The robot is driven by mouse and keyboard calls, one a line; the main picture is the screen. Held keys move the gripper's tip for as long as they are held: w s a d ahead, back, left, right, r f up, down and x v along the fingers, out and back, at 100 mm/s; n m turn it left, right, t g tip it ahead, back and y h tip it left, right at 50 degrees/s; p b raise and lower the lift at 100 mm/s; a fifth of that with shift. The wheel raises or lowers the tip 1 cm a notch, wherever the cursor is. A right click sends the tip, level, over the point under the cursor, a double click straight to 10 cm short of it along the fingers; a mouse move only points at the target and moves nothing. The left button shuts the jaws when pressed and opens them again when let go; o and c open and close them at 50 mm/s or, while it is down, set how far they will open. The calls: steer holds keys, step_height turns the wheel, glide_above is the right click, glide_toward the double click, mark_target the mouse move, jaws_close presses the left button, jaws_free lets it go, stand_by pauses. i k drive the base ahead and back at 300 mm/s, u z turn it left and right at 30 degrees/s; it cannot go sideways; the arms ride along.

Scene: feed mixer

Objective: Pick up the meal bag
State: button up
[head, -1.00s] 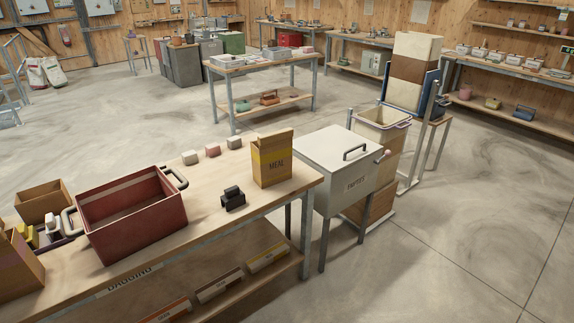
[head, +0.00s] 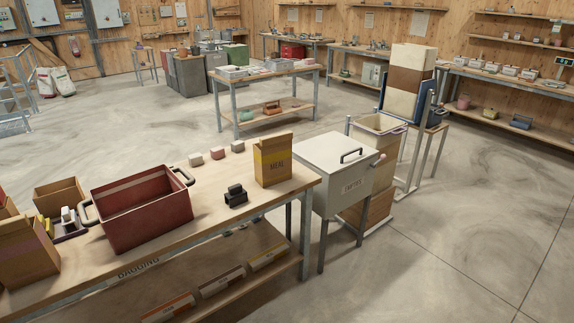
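The meal bag (head: 272,161) is a tan paper bag with a yellow band marked MEAL. It stands upright near the far right end of the wooden bagging table (head: 178,247). Its top looks open. Nothing touches it. My gripper is not in the head view, so I cannot see its state.
A red bin (head: 143,213) with black handles stands left of the bag. A small black object (head: 235,196) and several small blocks (head: 217,153) lie near the bag. A white lidded cabinet (head: 339,176) stands just past the table's right end. The floor at right (head: 450,260) is clear.

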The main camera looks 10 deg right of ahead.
mark_target(271, 155)
steer(key=u, duration=0.15)
steer(key=i, duration=0.9)
steer(key=z, duration=0.05)
